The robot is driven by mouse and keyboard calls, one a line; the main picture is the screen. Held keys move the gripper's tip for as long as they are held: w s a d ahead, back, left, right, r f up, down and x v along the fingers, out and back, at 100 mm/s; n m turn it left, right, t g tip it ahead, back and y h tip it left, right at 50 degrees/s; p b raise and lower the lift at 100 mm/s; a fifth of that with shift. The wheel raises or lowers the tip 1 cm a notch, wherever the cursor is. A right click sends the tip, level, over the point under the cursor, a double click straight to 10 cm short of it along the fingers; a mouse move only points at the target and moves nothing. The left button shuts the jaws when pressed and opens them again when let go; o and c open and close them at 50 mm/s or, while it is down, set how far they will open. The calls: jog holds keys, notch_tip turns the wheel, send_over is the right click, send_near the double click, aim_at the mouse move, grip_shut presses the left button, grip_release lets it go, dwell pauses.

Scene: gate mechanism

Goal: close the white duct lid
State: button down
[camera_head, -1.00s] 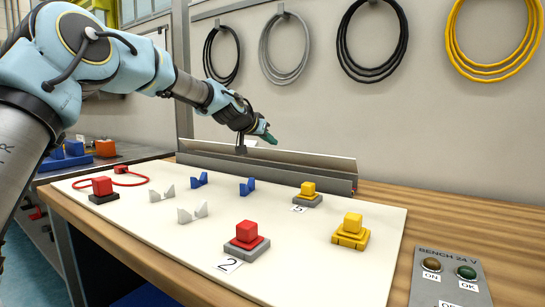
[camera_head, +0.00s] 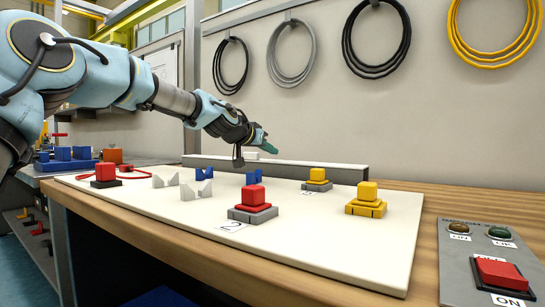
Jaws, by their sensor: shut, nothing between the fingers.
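The long grey cable duct (camera_head: 310,171) runs along the back of the white board. Its pale lid lies along the duct's top and back edge, seen almost edge-on, so I cannot tell its exact angle. My gripper (camera_head: 238,162) points down at the duct's left half, close to its top edge. Its dark fingers are shut with nothing between them. I cannot tell whether they touch the lid. A small white piece (camera_head: 252,156) shows just right of the fingers.
The white board (camera_head: 330,245) holds red blocks (camera_head: 252,196), yellow blocks (camera_head: 366,193), and white and blue brackets in front of the duct. A control panel (camera_head: 490,255) is at the right. Coiled cables hang on the back wall.

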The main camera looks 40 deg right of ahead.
jog(key=shift+s+a+f+b, duration=0.1)
jog(key=shift+a+f+b, duration=0.1)
jog(key=shift+f+b, duration=0.25)
jog(key=shift+a+f+b, duration=0.15)
jog(key=shift+f+b, duration=0.2)
jog(key=shift+f, duration=0.1)
jog(key=v, duration=0.9)
jog(key=shift+a, duration=0.1)
jog(key=shift+v, duration=0.8)
